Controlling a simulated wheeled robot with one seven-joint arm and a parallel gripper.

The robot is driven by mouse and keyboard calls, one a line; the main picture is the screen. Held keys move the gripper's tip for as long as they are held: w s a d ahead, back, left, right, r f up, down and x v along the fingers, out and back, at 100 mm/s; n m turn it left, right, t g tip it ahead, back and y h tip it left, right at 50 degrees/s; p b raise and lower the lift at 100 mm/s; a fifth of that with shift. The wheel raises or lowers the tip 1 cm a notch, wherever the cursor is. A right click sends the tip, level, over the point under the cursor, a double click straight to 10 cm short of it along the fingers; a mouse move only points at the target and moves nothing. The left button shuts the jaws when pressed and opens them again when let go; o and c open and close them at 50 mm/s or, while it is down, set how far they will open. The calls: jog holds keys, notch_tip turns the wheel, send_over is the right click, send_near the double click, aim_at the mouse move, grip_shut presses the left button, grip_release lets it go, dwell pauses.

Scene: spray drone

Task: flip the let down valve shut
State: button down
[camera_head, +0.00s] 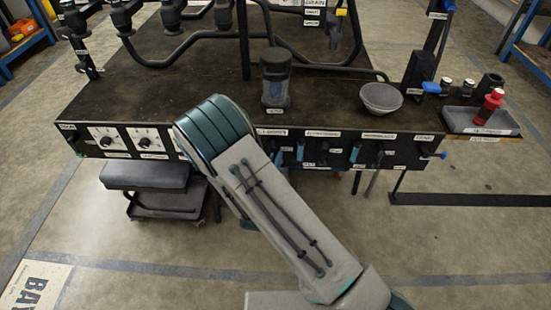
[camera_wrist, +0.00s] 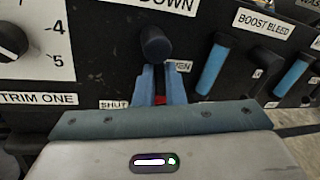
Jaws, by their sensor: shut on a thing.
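The let down valve shows in the wrist view as a black round pivot (camera_wrist: 155,45) on the dark panel, under a label ending in "DOWN". My gripper (camera_wrist: 160,84) is just below the pivot, its two blue fingers shut on the valve's lever. A bit of red shows between the fingers; most of the lever is hidden by them. A "SHUT" label (camera_wrist: 114,104) is to the lower left, and a partly covered label ending in "EN" is right of the fingers. In the head view my arm hides the gripper and the valve.
Blue-handled valves, one under "BOOST BLEED" (camera_wrist: 220,68), stand close to the right. A dial marked "TRIM ONE" (camera_wrist: 10,42) is to the left.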

jog(key=m, duration=0.1)
jog(key=a+m, duration=0.1)
jog(key=m, duration=0.1)
jog(key=shift+y, duration=0.3)
jog(key=c, duration=1.5)
grip_release()
jog(key=shift+s, duration=0.1)
jog(key=v, duration=0.4)
jog(key=p+v, duration=0.1)
jog(key=v, duration=0.4)
jog(key=p+v, duration=0.1)
jog(key=v, duration=0.3)
jog(key=shift+s+a+r, duration=0.1)
jog(key=shift+s+r, duration=0.2)
